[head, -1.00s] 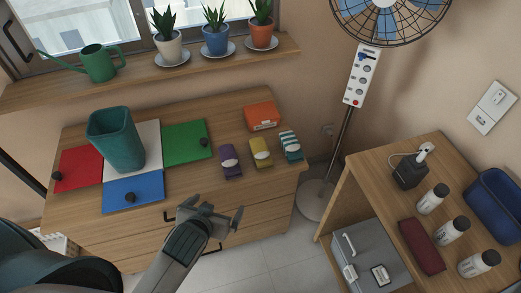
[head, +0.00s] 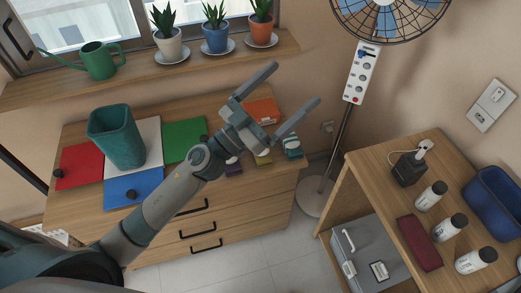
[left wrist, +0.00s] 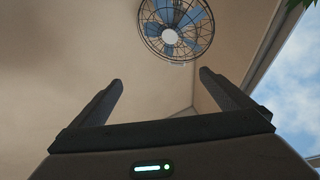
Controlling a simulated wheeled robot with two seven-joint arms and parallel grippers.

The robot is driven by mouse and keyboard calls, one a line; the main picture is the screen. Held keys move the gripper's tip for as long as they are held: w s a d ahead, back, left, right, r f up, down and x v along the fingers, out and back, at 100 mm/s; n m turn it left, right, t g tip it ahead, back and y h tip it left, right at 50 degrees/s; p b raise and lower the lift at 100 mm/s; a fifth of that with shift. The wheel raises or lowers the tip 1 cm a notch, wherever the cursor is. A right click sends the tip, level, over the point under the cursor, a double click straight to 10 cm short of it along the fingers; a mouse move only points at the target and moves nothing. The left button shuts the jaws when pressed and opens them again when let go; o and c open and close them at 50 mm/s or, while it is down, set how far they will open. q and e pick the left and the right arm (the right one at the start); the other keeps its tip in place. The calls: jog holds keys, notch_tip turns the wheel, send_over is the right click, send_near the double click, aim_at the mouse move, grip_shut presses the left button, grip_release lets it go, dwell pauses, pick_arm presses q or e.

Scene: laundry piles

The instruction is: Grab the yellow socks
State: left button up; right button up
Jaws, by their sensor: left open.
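The yellow socks (head: 263,161) lie on the dresser top between the purple socks (head: 233,169) and the teal striped socks (head: 292,147). Only a small part of them shows in the head view, since my left gripper covers the rest. My left gripper (head: 294,86) is open and empty, its fingers spread and pointing up and to the right. It appears above the dresser, in front of the socks as seen from the head. In the left wrist view its two fingers (left wrist: 160,82) stand apart with only wall and a fan beyond. My right gripper is not in view.
An orange box (head: 262,109) lies behind the socks, partly covered. A teal bin (head: 116,138) stands on colored squares at the left. Potted plants (head: 215,40) line the windowsill. A fan (head: 385,15) stands right of the dresser (head: 225,205); a wooden shelf unit (head: 385,155) is farther right.

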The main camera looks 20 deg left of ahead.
pick_arm(q)
jog(key=s+d+f+m+g+h, duration=0.1)
jog(key=d+m+g+h, duration=0.45)
jog(key=g, duration=0.25)
notch_tip(320, 180, down, 8)
jog(key=m+g+y, duration=0.3)
jog(key=g+y, duration=0.2)
jog(key=g, duration=0.1)
jog(key=w+a+f+n+y, duration=0.1)
jog(key=w+a+f+y, duration=0.1)
jog(key=a, duration=0.4)
jog(key=w+a+f+n+g+y, duration=0.1)
jog(key=w+a+f+n+y, duration=0.1)
jog(key=a+y, duration=0.3)
jog(key=w+a+f+n+y, duration=0.2)
jog(key=a+f+y, duration=0.2)
jog(key=a, duration=0.4)
jog(key=shift+f+g, duration=0.3)
jog(key=shift+g, duration=0.1)
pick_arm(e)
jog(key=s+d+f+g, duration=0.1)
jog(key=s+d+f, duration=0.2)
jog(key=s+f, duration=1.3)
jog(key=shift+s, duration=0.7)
pick_arm(q)
jog(key=shift+f+n, duration=0.1)
jog(key=shift+n, duration=0.15)
